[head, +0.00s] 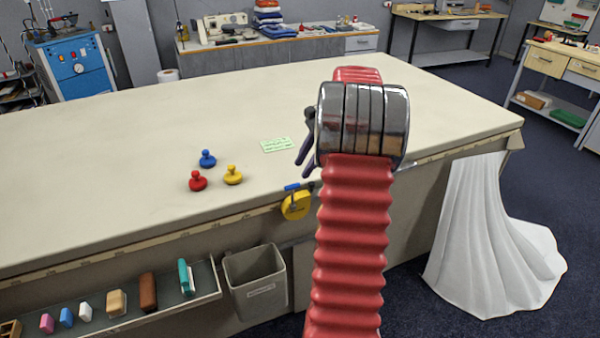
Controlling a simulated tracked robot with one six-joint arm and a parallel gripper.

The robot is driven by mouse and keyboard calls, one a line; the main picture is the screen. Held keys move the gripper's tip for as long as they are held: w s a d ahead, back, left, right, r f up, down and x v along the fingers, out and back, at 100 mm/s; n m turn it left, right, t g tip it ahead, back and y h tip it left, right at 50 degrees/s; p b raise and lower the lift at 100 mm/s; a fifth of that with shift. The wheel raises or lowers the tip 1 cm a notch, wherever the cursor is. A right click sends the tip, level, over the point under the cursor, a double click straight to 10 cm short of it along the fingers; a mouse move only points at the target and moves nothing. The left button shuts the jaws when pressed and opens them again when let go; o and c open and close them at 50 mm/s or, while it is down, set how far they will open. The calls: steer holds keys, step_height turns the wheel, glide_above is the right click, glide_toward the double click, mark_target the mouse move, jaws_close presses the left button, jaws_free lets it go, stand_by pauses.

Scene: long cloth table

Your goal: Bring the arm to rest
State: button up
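My arm rises through the right middle of the head view, with a red ribbed sleeve and a shiny metal joint at the top. My gripper (306,142) shows only as a dark part at the left side of that joint; the rest is hidden behind it. I cannot see whether its fingers are apart. It appears over the near part of the cloth table (110,165). No held object is visible.
Red (198,181), blue (207,159) and yellow (233,175) knobbed weights stand left of the arm, near a green card (276,145). A yellow tape measure (296,204) hangs at the table edge. Below are a grey bin (256,283), a tray (205,288) and white cloth (490,245).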

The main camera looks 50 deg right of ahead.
steer(key=shift+r, duration=0.1)
stand_by(0.7)
steer(key=s+a+f+n+g, duration=0.1)
steer(key=s+a+f+n, duration=0.2)
steer(key=s+f+n, duration=0.1)
steer(key=s+a+r+n+t+h, duration=0.1)
steer(key=s+a+r+n, duration=0.2)
steer(key=a, duration=1.1)
steer(key=s+a+r+n+t+h, duration=0.1)
steer(key=s+a+r+n, duration=0.3)
steer(key=a+n, duration=0.5)
steer(key=s+a+r+n+h, duration=0.1)
steer(key=s+a+r+n, duration=0.2)
steer(key=a, duration=1.6)
steer(key=r+n, duration=0.1)
steer(key=n, duration=0.2)
steer(key=shift+s+n+t, duration=0.2)
steer(key=shift+n+t, duration=0.1)
steer(key=shift+t, duration=0.1)
